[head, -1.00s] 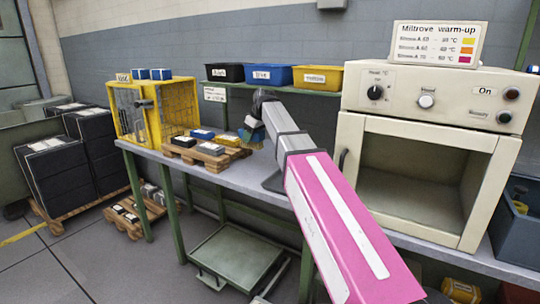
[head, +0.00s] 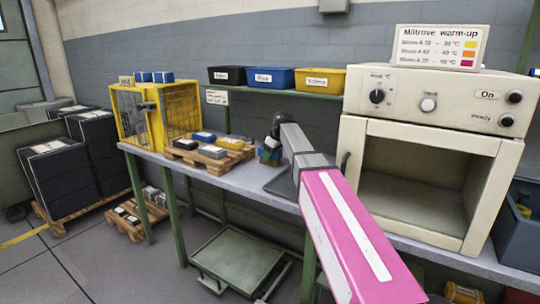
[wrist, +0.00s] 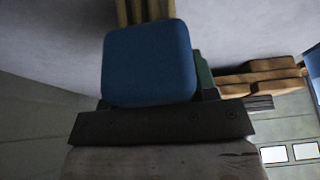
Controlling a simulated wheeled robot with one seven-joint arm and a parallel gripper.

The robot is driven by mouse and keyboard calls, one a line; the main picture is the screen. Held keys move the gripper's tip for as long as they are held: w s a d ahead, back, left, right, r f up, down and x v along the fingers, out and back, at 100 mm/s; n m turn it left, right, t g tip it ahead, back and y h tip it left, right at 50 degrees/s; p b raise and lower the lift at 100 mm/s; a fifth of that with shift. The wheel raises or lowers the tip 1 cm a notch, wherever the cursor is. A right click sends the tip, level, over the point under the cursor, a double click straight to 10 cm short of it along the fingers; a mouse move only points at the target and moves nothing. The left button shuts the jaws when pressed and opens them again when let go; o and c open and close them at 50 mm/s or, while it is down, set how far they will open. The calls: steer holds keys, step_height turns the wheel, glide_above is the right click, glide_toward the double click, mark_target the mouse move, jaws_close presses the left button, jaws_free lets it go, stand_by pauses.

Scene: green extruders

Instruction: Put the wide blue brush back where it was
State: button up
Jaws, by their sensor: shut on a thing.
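A wide blue brush (wrist: 150,65) fills the upper middle of the wrist view, its blue body held at my gripper's dark jaw (wrist: 160,122). Tan strips, perhaps bristles, show beyond it. In the head view my gripper (head: 271,148) is small and partly hidden by my arm. It is shut on the brush (head: 268,160), whose blue lower part shows just above the bench, right of the pallet. I cannot tell whether the brush touches the bench. A green piece shows behind it in the wrist view.
A wooden pallet (head: 208,160) with several black, blue, grey and yellow blocks lies left of my gripper. A yellow cage (head: 127,120) stands beyond it. Black, blue (head: 266,78) and yellow bins sit on the shelf above. An open-fronted oven (head: 430,130) stands at right.

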steer(key=shift+f, duration=0.2)
steer(key=o, duration=1)
steer(key=shift+c, duration=0.2)
steer(key=v, duration=1.2)
steer(key=shift+r, duration=0.1)
steer(key=shift+s, duration=0.1)
